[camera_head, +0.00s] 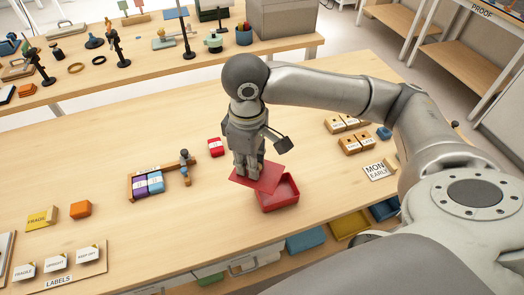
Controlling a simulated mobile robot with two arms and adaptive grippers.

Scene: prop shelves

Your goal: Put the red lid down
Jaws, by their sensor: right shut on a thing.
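The red lid (263,183) is a flat, thin red panel. My right gripper (248,172) points down and is shut on it. The lid is tilted a little in the picture and overlaps the back left part of an open red box (279,204). Whether the lid touches the box rim I cannot tell. The front right of the box is uncovered and its inside shows red. The fingertips partly hide the lid. My left gripper is not in view.
A small red block (215,147) lies left of the gripper. A wooden holder with purple and blue blocks (148,185) stands further left. Wooden blocks (356,144) and a MON EARLY card (377,170) lie right.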

